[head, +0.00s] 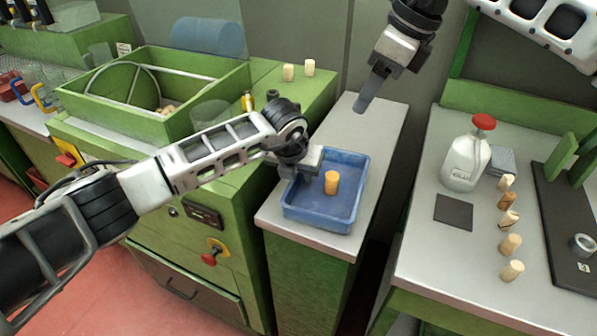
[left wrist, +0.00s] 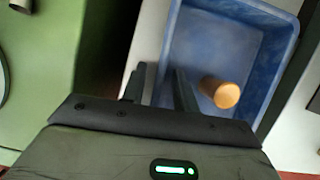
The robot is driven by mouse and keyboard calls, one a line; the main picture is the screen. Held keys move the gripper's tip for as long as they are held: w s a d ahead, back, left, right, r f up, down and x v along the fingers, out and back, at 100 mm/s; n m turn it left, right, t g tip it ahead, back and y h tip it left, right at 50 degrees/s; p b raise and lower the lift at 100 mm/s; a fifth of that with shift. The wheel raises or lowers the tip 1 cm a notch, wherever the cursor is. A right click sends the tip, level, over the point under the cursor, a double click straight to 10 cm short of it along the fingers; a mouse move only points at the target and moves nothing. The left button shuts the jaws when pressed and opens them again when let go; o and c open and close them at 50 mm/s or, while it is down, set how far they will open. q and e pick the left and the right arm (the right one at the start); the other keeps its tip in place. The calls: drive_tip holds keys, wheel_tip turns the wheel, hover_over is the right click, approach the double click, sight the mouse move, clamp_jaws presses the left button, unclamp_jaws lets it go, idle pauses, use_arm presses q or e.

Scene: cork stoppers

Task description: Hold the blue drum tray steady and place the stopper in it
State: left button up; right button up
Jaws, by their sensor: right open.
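The blue drum tray (head: 318,217) sits on the narrow counter in the middle; it also shows in the left wrist view (left wrist: 270,25). A cork stopper (head: 331,183) stands upright inside it, apart from the walls; the left wrist view shows it too (left wrist: 222,93). My left gripper (head: 300,172) is at the tray's left wall.
On the right table, several stoppers (head: 511,244) stand in a row near a white bottle with a red cap (head: 466,160) and a dark square pad (head: 453,212). Two stoppers (head: 309,67) stand on the green cabinet behind. A green bin (head: 205,107) is at the left.

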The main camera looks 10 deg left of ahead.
use_arm(q)
drive_tip(key=v, duration=1.2)
